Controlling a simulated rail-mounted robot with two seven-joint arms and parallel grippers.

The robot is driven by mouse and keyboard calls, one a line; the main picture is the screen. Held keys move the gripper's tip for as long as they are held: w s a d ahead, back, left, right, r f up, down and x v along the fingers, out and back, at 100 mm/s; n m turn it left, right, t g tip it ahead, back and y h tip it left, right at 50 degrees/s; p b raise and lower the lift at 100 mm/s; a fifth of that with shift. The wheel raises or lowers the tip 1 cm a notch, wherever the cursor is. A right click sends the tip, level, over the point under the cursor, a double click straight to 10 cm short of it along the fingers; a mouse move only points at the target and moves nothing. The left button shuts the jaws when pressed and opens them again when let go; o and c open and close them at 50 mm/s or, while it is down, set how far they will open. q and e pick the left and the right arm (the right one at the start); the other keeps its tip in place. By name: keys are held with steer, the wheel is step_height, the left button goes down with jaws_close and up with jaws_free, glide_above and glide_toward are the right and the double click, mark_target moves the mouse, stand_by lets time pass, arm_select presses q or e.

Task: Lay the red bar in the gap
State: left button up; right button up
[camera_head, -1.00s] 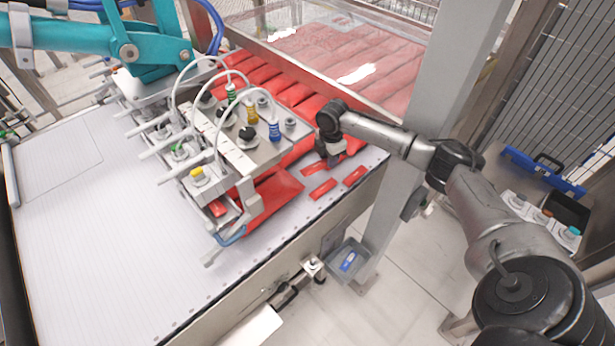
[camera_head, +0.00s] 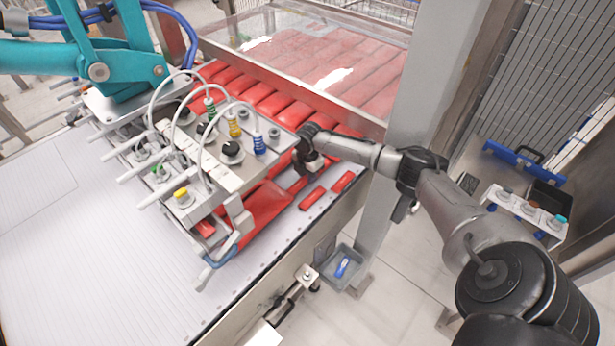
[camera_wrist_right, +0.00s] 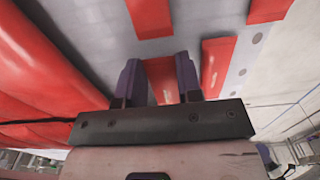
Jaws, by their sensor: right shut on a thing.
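My right gripper (camera_head: 302,172) is low over the table edge, beside the vacuum head. In the right wrist view its two dark fingers (camera_wrist_right: 160,82) stand on either side of a red bar (camera_wrist_right: 161,75), shut on it. Another red bar (camera_wrist_right: 216,62) lies to the right of it there, and more red pieces (camera_wrist_right: 150,18) show beyond. In the head view two flat red bars, one nearer (camera_head: 312,198) and one farther right (camera_head: 343,181), lie on the metal strip. I cannot tell which bare space is the gap. My left gripper is not in view.
The vacuum head (camera_head: 215,155), with hoses and cups, stands close left of my right gripper. Red pouches (camera_head: 265,203) lie under and behind it. A grey post (camera_head: 425,100) stands close behind my right arm. The white belt (camera_head: 70,250) is bare at left.

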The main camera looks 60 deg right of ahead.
steer(key=shift+f, duration=0.7)
steer(key=shift+f, duration=0.15)
steer(key=o, duration=1)
steer(key=shift+r, duration=4)
